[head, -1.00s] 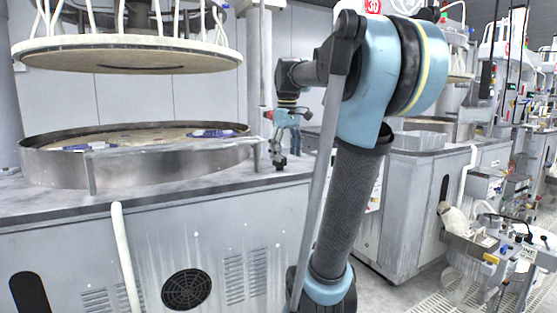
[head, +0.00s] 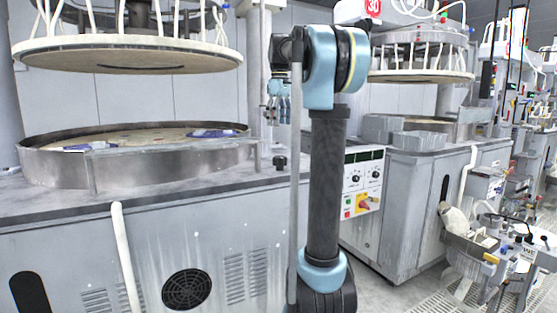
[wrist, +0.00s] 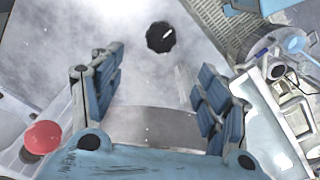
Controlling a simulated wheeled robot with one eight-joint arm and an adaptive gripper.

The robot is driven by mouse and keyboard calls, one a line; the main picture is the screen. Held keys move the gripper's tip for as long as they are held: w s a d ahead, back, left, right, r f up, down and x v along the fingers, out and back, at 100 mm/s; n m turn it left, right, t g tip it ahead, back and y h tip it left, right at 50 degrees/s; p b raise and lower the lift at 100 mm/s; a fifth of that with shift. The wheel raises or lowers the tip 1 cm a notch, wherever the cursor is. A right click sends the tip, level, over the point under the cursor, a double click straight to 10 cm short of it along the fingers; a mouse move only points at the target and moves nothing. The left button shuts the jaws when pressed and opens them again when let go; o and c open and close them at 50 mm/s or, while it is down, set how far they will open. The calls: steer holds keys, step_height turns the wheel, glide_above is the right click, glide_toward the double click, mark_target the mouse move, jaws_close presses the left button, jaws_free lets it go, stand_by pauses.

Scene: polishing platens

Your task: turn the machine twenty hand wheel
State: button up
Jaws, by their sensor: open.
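A small black hand wheel (head: 280,162) with a white mark stands on the grey top of the near machine, at its right corner beside the round metal basin (head: 130,165). In the wrist view the hand wheel (wrist: 160,37) lies ahead of the fingertips, between the lines of the two fingers. My gripper (head: 276,120) points down above the hand wheel, apart from it. In the wrist view my gripper (wrist: 162,65) has its blue padded fingers spread wide, with nothing between them. No number can be read on the near machine.
A large round upper platen (head: 125,53) hangs over the basin. A second machine (head: 400,200) with a control panel (head: 362,183) stands at the right. A red round cap (wrist: 43,137) shows at the wrist view's left. The machine top around the hand wheel is clear.

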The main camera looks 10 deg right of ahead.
mark_target(279, 157)
step_height(279, 157, down, 15)
steer(key=shift+r, duration=0.1)
stand_by(0.4)
steer(key=shift+c, duration=0.3)
steer(key=c, duration=1)
